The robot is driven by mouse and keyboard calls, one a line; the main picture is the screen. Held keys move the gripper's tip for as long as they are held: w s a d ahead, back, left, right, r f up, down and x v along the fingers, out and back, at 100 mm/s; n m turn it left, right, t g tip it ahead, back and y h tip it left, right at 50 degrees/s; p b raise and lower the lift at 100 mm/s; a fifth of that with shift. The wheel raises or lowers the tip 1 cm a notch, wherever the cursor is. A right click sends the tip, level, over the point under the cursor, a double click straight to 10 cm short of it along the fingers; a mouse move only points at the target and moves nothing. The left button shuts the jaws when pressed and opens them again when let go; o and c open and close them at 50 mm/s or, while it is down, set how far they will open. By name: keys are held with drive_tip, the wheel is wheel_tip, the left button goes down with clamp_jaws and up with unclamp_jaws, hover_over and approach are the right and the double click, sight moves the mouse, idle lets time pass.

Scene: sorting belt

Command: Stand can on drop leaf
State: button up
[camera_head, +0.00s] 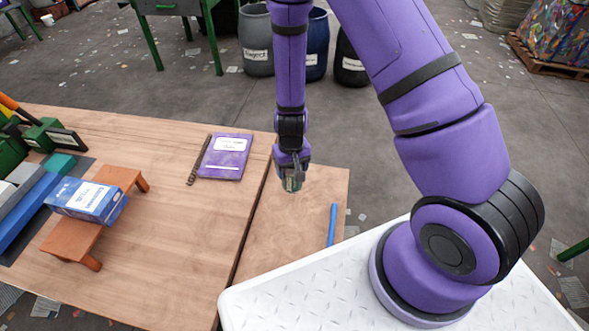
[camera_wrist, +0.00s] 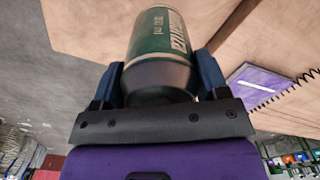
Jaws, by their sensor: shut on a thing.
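My gripper (camera_head: 291,178) is shut on a green can, gripping it between two dark fingers. In the wrist view the can (camera_wrist: 163,45) fills the space between the fingers, with pale lettering on its green side. In the head view only a small part of the can (camera_head: 292,185) shows below the fingers. The drop leaf (camera_head: 290,222) is the narrower wooden panel to the right of the main table, past a dark gap. The can is over the far part of the leaf in the head view; I cannot tell whether it touches it.
A blue stick-like object (camera_head: 332,225) lies on the leaf near its right edge. On the main table (camera_head: 180,250) are a purple notebook (camera_head: 225,157), a dark spiral strip (camera_head: 199,160), and a blue box (camera_head: 87,201) on a small brown stand (camera_head: 72,238). The leaf's near part is clear.

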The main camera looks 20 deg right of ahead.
drive_tip(key=shift+w+d+f, duration=0.1)
drive_tip(key=shift+w+d, duration=0.5)
drive_tip(key=shift+w, duration=0.15)
drive_tip(key=shift+w+d+f, duration=0.15)
drive_tip(key=shift+f, duration=0.75)
drive_tip(key=shift+w+d+f, duration=0.15)
drive_tip(key=shift+f, duration=0.75)
drive_tip(key=o, duration=0.9)
drive_tip(key=shift+f, duration=0.1)
